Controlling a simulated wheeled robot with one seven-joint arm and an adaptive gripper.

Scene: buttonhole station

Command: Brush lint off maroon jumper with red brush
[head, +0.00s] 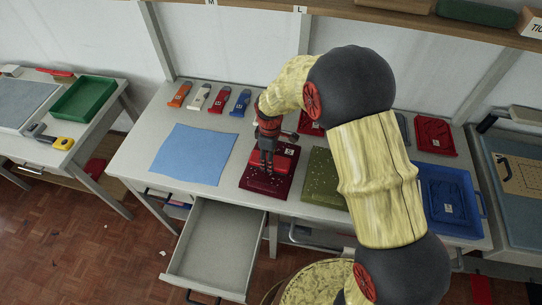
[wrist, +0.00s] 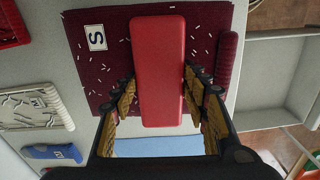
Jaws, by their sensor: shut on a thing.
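The maroon jumper (head: 256,184) lies folded on the table, with white lint specks on it. It also shows in the wrist view (wrist: 106,73) with an "S" label (wrist: 96,37). My gripper (head: 265,163) is over the jumper, its fingers shut on the red brush (wrist: 158,60). In the wrist view the brush is a long red block between the two fingers (wrist: 155,95), over the jumper. I cannot tell whether its underside touches the cloth. In the head view the brush (head: 285,158) is partly hidden by my gripper.
A blue cloth (head: 190,154) lies left of the jumper. A speckled olive jumper (head: 322,178) lies to its right, partly behind my arm. An open, empty drawer (head: 216,245) juts out in front. A blue tray (head: 476,208) is at the right.

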